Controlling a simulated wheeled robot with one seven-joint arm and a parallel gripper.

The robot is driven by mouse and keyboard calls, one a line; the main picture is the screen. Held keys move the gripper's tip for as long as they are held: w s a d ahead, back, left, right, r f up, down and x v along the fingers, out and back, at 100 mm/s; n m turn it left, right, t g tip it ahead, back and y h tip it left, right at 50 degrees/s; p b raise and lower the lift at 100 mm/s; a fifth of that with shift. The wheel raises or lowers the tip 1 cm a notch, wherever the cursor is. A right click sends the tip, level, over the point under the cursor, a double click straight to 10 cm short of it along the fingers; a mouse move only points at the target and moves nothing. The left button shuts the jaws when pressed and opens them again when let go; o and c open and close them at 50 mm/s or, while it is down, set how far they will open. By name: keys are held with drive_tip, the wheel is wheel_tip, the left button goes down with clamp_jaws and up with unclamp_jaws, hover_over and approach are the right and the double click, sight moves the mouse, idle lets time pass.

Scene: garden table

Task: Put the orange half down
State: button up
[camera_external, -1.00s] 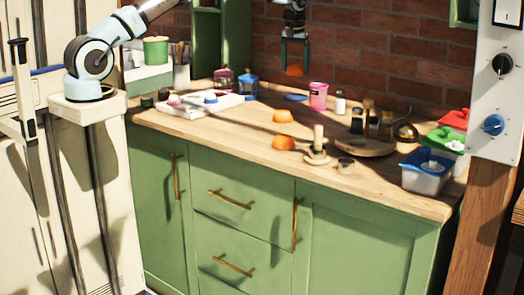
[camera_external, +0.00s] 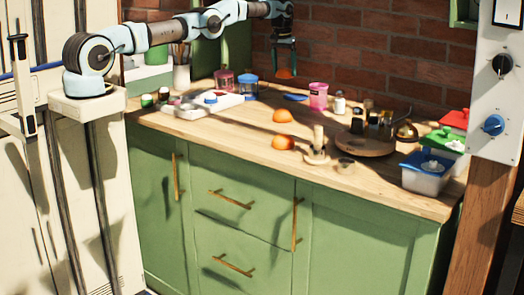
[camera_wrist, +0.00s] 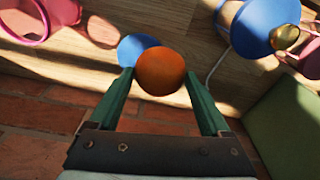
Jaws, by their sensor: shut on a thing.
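My gripper (camera_external: 285,74) is shut on an orange half (camera_external: 284,74) and holds it above the back of the counter, near the brick wall. In the wrist view the orange half (camera_wrist: 161,71) sits between the two green fingertips (camera_wrist: 160,77), its rounded side toward the camera. A small blue dish (camera_external: 295,97) lies on the counter below and slightly right of the held half; it shows partly behind it in the wrist view (camera_wrist: 136,48). Two more orange halves lie on the middle of the counter, one farther back (camera_external: 283,115) and one nearer (camera_external: 283,142).
A pink cup (camera_external: 318,95) stands right of the blue dish. A blue-lidded jar (camera_external: 248,88) and a white tray (camera_external: 225,102) stand to the left. A round wooden board (camera_external: 364,147) with jars is at the right. The counter (camera_external: 225,130) is clear at front left.

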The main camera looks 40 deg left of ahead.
sight(284, 75)
wheel_tip(284, 75, down, 3)
drive_tip(key=shift+f+b, duration=0.1)
drive_tip(key=shift+b, duration=0.85)
drive_tip(key=shift+f+p, duration=0.85)
drive_tip(key=shift+f, duration=1.3)
drive_tip(key=shift+f, duration=0.1)
drive_tip(key=o, duration=1.2)
drive_tip(key=shift+o, duration=0.2)
